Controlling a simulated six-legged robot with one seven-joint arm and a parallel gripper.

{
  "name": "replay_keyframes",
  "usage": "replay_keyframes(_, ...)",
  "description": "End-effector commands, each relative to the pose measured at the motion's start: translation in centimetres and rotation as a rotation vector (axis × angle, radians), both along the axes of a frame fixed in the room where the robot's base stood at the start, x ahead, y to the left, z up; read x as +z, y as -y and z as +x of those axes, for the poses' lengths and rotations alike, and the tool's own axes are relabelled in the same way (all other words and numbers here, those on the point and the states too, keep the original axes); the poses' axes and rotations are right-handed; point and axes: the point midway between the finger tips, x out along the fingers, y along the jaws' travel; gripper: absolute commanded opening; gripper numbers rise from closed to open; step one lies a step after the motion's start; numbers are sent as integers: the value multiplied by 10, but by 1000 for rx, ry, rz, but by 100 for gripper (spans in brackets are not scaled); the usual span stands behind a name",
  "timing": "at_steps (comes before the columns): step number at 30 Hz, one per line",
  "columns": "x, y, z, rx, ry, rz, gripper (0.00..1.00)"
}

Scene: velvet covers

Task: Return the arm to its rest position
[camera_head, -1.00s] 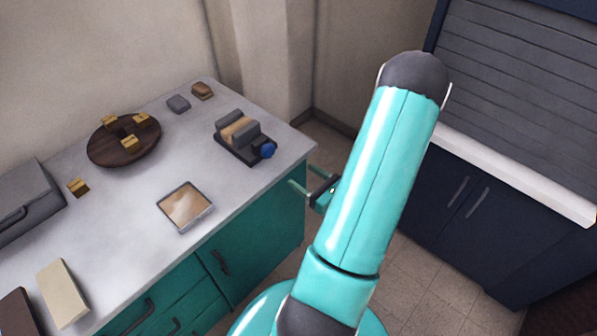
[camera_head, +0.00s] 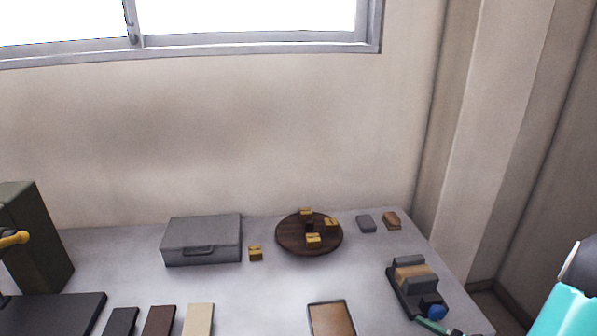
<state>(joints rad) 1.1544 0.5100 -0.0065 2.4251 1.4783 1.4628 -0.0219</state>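My teal arm (camera_head: 570,312) with its dark joint cap shows only at the lower right corner. The rest of the gripper is cut off by the frame. I cannot tell whether its fingers are apart or together. I see nothing held in the part that shows.
The grey worktop (camera_head: 270,290) holds a grey case (camera_head: 202,240), a round wooden board (camera_head: 290,243) with several brass pieces, a block holder (camera_head: 415,285) with a blue knob, and a shallow tray (camera_head: 309,318). A dark green box (camera_head: 38,235) stands left. A wall and window rise behind.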

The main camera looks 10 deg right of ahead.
Motion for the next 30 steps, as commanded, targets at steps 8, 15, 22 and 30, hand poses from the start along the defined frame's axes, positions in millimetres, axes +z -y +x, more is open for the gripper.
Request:
replay_keyframes(8,46,-114,6,574,-39,-409,65)
replay_keyframes(15,70,-174,-17,982,-20,-832,65)
replay_keyframes(22,99,-200,-37,1276,67,-1298,65)
replay_keyframes(30,152,-214,-47,1442,262,-1893,65)
